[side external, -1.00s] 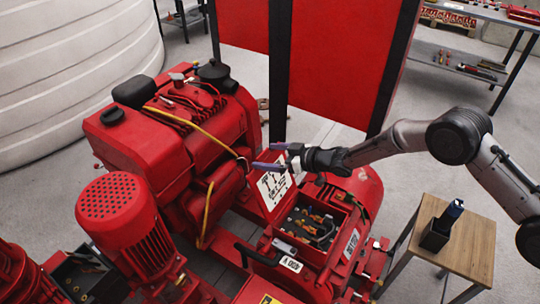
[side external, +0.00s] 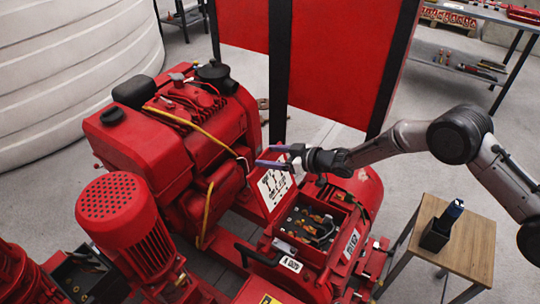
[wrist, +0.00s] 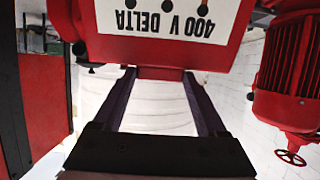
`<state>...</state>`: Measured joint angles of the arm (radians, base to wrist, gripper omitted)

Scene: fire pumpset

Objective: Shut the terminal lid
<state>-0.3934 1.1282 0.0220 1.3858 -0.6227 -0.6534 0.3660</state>
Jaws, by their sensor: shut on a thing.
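The terminal lid (side external: 276,187) is a red plate with a white printed label. It stands raised at the back edge of the open red terminal box (side external: 310,224), which shows wiring and brass-coloured terminals inside. My gripper (side external: 278,157) is at the lid's upper edge, with its dark fingers either side of a part of that edge. In the wrist view the lid (wrist: 165,48) fills the top, its "400 V DELTA" label upside down. There the fingertips (wrist: 160,73) reach a narrow red strip of the lid between them. The exact contact is small and hard to see.
A red engine (side external: 175,130) with yellow hoses stands left of the lid, and a red ribbed motor (side external: 125,220) is at front left. A wooden side table (side external: 465,245) with a dark holder stands right. Red panels (side external: 340,60) rise behind.

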